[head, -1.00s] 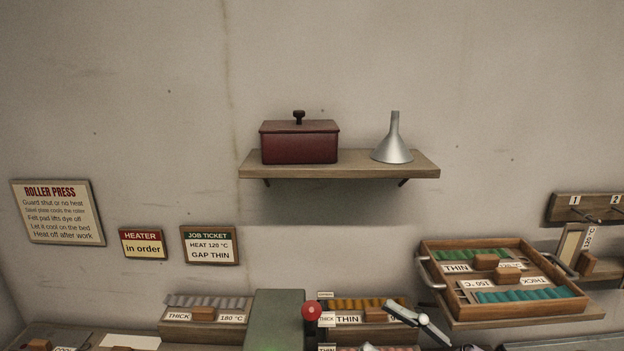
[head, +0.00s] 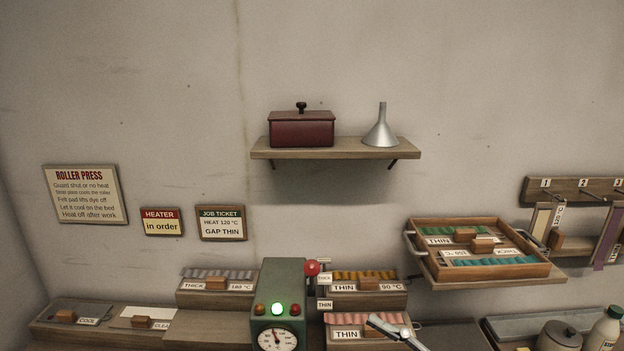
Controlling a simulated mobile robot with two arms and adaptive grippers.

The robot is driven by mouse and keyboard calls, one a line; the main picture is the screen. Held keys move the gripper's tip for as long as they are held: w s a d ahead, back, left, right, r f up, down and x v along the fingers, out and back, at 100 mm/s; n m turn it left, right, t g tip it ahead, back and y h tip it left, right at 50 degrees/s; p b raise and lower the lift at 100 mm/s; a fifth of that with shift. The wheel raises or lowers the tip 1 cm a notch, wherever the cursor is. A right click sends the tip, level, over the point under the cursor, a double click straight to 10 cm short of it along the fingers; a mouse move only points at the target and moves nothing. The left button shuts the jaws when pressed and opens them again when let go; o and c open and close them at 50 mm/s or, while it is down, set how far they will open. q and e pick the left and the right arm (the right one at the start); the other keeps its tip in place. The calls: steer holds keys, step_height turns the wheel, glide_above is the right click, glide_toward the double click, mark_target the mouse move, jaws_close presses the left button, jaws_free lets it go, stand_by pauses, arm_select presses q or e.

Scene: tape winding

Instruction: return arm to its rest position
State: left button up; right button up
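Part of one of my grippers (head: 388,328), pale with dark parts, shows at the bottom edge, in front of the tray of pink pieces (head: 366,319). It appears to come from the lower right, so I take it for my right one. Its fingers are too small and cut off to tell whether they are open or hold anything. My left gripper is out of view.
A green press (head: 281,280) with a lit green lamp, a dial and a red knob stands nearby. A wooden tray (head: 482,270) rests on a right-hand shelf. A wall shelf (head: 340,153) bears a red box (head: 302,130) and a funnel (head: 381,129).

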steer(key=d+f+m+h, duration=0.2)
steer(key=f+m+h, duration=0.35)
steer(key=f, duration=0.45)
steer(key=d+f+m+h, duration=0.2)
steer(key=f+m+h, duration=0.2)
steer(key=f+h, duration=0.45)
steer(key=s+d+f+m+g+h, duration=0.2)
steer(key=s+d+f+m+g, duration=0.15)
steer(key=s+f, duration=0.4)
steer(key=s+d+f+m+g+h, duration=0.2)
steer(key=s+d+f+g, duration=0.3)
steer(key=s, duration=0.4)
steer(key=s+f+b+x, duration=0.1)
steer(key=s+b+x, duration=0.25)
steer(key=x, duration=1.25)
steer(key=s+f+b+x, duration=0.15)
steer(key=s+x, duration=0.25)
steer(key=x, duration=1.2)
arm_select(q)
step_height(320, 180, down, 10)
steer(key=b, duration=0.5)
steer(key=shift+s, duration=0.15)
arm_select(e)
steer(key=s+d+f+n+g, duration=0.1)
steer(key=s+d+f, duration=0.1)
steer(key=s+f, duration=1.4)
step_height(320, 180, down, 4)
steer(key=shift+s+d+r, duration=0.25)
steer(key=shift+s+d, duration=0.1)
steer(key=shift+d, duration=0.05)
